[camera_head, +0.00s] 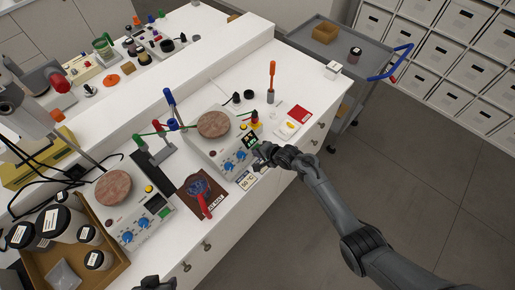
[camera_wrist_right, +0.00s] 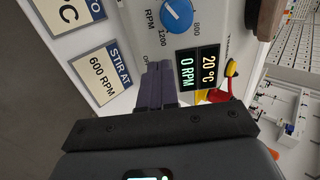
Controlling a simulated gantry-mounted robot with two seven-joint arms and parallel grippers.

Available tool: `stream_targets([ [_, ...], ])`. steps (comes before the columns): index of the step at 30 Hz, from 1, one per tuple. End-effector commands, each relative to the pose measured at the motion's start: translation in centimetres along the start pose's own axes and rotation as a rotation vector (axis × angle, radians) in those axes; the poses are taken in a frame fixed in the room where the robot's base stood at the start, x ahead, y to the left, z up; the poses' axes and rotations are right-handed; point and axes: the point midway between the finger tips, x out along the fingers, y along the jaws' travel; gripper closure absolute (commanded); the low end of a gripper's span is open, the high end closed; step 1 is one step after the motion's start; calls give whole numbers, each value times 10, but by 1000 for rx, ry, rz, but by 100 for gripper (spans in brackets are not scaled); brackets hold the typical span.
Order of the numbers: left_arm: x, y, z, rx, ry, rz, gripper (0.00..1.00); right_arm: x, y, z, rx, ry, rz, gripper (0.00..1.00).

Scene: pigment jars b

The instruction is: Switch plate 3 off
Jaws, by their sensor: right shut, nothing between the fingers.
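A hotplate stirrer (camera_head: 205,150) with a round brown top, two blue knobs and a small display stands mid-bench; I cannot read a plate number on it. My right gripper (camera_head: 265,160) is at its front, by the display. In the right wrist view my right gripper (camera_wrist_right: 160,85) has its fingers together, empty, in front of the panel beside the display (camera_wrist_right: 195,70), which reads 20 °C and 0 RPM. Contact is unclear. A second stirrer (camera_head: 110,220) stands at the left front. The dark part at the bottom edge may be my left gripper (camera_head: 155,283); its fingers are not clear.
A card reading "STIR AT 600 RPM" (camera_wrist_right: 103,75) lies before the panel. A brown tray (camera_head: 112,262) of lidded jars is at the left. A dark board with a red-handled tool (camera_head: 204,202) lies between the stirrers. An orange-handled screwdriver (camera_head: 271,75) stands behind.

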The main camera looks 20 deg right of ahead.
Motion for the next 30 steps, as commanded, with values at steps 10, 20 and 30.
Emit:
stream_targets([
  [10,1,3,0,-10,2,8,57,2,0,0,0,0,0,100],
  [20,8,2,2,-7,2,6,57,10,0,0,-1,0,-1,100],
  [30,-8,-1,-2,2,0,-2,57,-2,-3,0,0,0,0,100],
])
